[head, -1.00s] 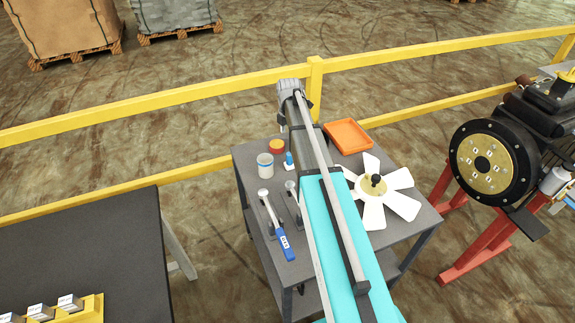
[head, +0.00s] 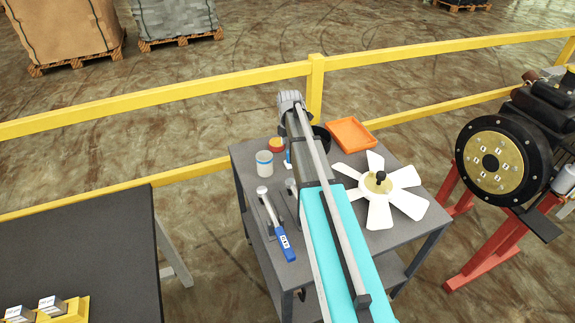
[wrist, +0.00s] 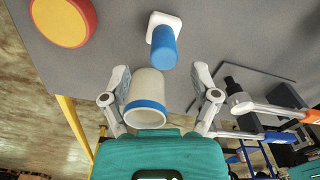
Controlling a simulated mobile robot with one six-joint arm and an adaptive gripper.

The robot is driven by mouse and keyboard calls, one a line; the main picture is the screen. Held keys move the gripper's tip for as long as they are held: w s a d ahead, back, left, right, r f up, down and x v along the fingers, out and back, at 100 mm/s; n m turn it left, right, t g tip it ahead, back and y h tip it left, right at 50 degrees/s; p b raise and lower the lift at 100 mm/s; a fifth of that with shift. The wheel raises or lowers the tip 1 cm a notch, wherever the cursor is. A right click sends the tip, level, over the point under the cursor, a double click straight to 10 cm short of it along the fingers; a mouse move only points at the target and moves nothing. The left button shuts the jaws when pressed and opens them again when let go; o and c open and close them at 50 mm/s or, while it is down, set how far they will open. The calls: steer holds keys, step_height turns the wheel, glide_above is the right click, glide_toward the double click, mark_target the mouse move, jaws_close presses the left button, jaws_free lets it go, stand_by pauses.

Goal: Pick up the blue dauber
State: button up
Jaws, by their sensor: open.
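The blue dauber (wrist: 163,45), a blue cylinder on a white square base, is on the grey cart top in the wrist view, just beyond my fingertips. In the head view only a sliver of it (head: 288,160) shows beside my arm. My gripper (wrist: 160,78) is open, and its fingers point towards the dauber without touching it. A white can with a blue band (wrist: 146,95) shows between the fingers in the wrist view; I cannot tell its depth there. In the head view my arm hides the gripper.
A red tub with a yellow top (head: 277,145) stands behind the white can (head: 264,165). A blue-handled tool (head: 285,243), a white fan (head: 380,190) and an orange tray (head: 350,136) share the cart (head: 330,252). A yellow rail (head: 200,91) runs behind.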

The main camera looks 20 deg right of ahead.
steer(key=shift+f, duration=0.15)
stand_by(0.3)
steer(key=shift+s+d+f+b, duration=0.1)
steer(key=shift+f+b, duration=1.2)
steer(key=shift+s+f+b, duration=0.1)
steer(key=shift+f+b, duration=1.15)
steer(key=shift+b, duration=0.05)
steer(key=shift+c, duration=0.3)
jaws_close()
